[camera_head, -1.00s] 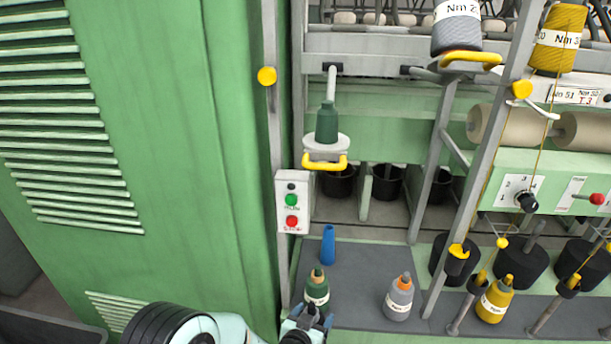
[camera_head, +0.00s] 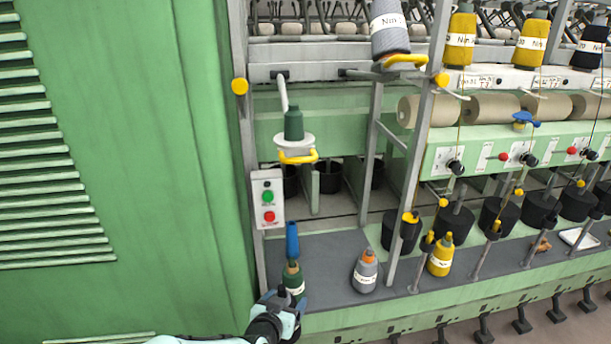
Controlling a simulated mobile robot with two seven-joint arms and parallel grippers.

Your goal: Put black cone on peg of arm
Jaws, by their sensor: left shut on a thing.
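A black cone (camera_head: 590,48) with a white label sits in the upper rack at the far right edge. My left gripper (camera_head: 290,301) is at the bottom, shut on the lower part of a dark green cone (camera_head: 293,277) with an orange-brown tip and white label. The cone stands upright on or just above the grey shelf; I cannot tell which. An arm with a round white plate (camera_head: 310,142) and yellow handle (camera_head: 297,157) carries a green cone (camera_head: 293,124). Another arm with a yellow handle (camera_head: 405,61) carries a grey cone (camera_head: 390,28). My right gripper is not in view.
A blue tube (camera_head: 292,239) stands right behind the held cone. A grey cone (camera_head: 365,272) and a yellow cone (camera_head: 440,257) stand on the grey shelf (camera_head: 328,262). A slanted post (camera_head: 408,215) and a button box (camera_head: 267,199) flank the shelf's left bay.

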